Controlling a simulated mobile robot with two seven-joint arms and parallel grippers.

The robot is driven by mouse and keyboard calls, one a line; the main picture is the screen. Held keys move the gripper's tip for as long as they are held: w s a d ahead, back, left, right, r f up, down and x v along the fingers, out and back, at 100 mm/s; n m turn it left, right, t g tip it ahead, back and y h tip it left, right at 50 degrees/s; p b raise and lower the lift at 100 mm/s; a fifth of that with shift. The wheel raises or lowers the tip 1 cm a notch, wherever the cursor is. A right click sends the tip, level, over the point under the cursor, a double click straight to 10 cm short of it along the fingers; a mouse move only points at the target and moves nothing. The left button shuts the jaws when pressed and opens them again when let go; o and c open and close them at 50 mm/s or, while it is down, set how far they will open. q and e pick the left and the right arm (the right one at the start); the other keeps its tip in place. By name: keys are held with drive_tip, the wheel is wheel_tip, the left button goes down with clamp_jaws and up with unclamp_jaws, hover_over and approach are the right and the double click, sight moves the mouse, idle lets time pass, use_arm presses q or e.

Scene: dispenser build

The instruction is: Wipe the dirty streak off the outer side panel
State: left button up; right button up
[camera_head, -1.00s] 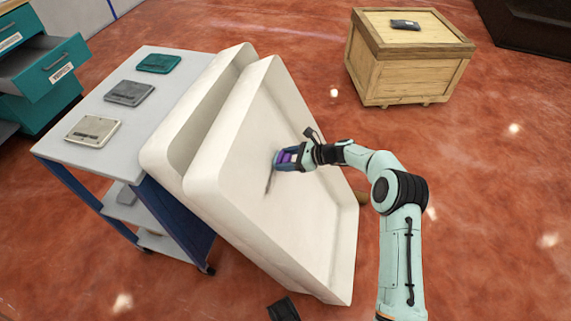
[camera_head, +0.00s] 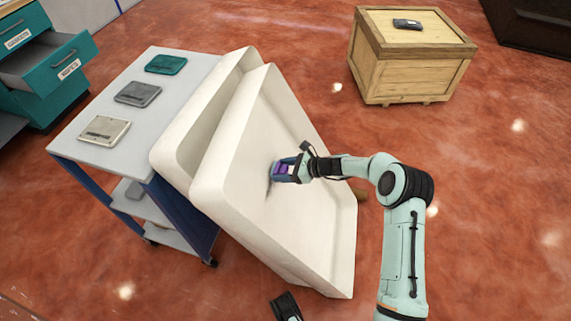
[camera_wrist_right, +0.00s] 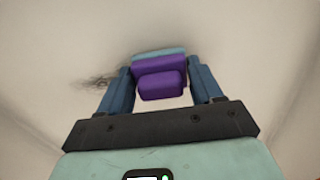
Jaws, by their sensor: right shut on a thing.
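The outer side panel (camera_head: 237,198) is a large white tray-like shell leaning at a tilt, in front of a second similar one. My right gripper (camera_head: 284,170) is shut on a purple and teal sponge (camera_wrist_right: 160,75), held at the panel's inner face; it seems to touch it. A dark streak (camera_wrist_right: 98,82) shows just left of the gripper in the wrist view, as a smudge with a small curl. In the head view a short faint part of the streak (camera_head: 269,190) shows beside and below the sponge. The sponge may hide some of it.
A second white panel (camera_head: 190,135) stands behind, against a cart (camera_head: 83,150) with several flat plates on top. A wooden crate (camera_head: 405,75) stands at the back right. Teal drawers (camera_head: 50,75) are at far left. The red floor on the right is clear.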

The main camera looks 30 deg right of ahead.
sight(265, 196)
drive_tip(key=shift+s+a+p, duration=0.75)
drive_tip(key=shift+s+a, duration=0.15)
drive_tip(key=shift+a, duration=0.3)
drive_tip(key=shift+s+a+r+p, duration=0.2)
drive_tip(key=shift+s+a+p, duration=0.8)
drive_tip(key=shift+a, duration=0.1)
drive_tip(key=shift+c, duration=0.4)
drive_tip(key=shift+s+a+f, duration=0.1)
drive_tip(key=shift+s+a, duration=0.25)
drive_tip(key=shift+a, duration=0.05)
drive_tip(key=shift+s+a+p, duration=1.1)
drive_tip(key=shift+a, duration=0.05)
use_arm(q)
wheel_tip(265, 196, up, 8)
drive_tip(key=shift+f, duration=0.2)
use_arm(e)
drive_tip(key=shift+s+a, duration=0.2)
use_arm(q)
drive_tip(key=shift+r, duration=0.1)
use_arm(e)
drive_tip(key=shift+d, duration=0.1)
use_arm(q)
drive_tip(key=r+p, duration=0.4)
drive_tip(key=shift+w, duration=0.25)
use_arm(e)
drive_tip(key=v, duration=0.6)
drive_tip(key=shift+d, duration=0.15)
